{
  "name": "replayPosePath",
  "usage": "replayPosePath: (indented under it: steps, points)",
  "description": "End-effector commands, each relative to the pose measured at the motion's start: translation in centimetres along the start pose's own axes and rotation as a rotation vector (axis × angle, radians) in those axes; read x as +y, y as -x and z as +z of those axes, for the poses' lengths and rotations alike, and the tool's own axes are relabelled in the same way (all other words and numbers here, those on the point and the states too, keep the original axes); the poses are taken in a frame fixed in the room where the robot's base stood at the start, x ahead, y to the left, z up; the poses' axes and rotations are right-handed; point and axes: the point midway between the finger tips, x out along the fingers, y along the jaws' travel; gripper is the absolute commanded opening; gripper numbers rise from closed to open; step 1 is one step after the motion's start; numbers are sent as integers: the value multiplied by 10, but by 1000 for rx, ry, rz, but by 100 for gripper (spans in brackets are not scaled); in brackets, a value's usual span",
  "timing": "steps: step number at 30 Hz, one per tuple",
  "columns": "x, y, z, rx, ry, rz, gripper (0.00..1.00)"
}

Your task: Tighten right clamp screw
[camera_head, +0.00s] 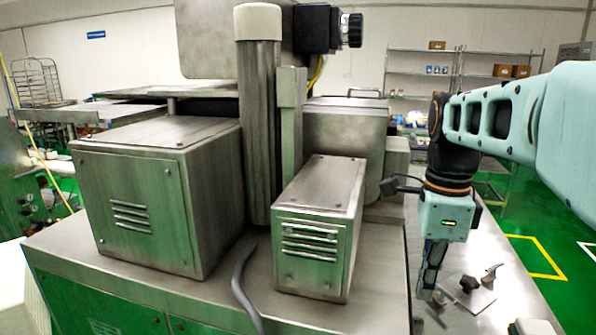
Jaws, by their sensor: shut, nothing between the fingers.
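My gripper (428,292) hangs pointing down at the right of the machine, over the steel surface beside it. Its fingers are together and hold nothing. A dark knob (468,284), which looks like a clamp screw, stands on a pale metal plate (462,304) just right of my fingers, apart from them in the picture. A small curved lever (490,274) stands to the right of the knob. I cannot tell for sure which piece is the right clamp screw, nor how tight it is. My fingers may hide parts behind them.
Two steel housings, a large one (160,195) and a smaller one (318,225), stand on the machine left of my gripper. A grey cable (243,290) lies between them. A steel column (258,130) rises behind. Shelves (465,75) stand far back. Green floor (565,300) is open at right.

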Motion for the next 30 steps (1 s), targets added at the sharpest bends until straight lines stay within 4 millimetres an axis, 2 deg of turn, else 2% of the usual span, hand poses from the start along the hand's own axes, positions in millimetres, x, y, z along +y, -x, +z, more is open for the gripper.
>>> replayPosePath:
  steps: [30]
  points:
    - [-4, 1, -7, 0, 0, 0, 0]
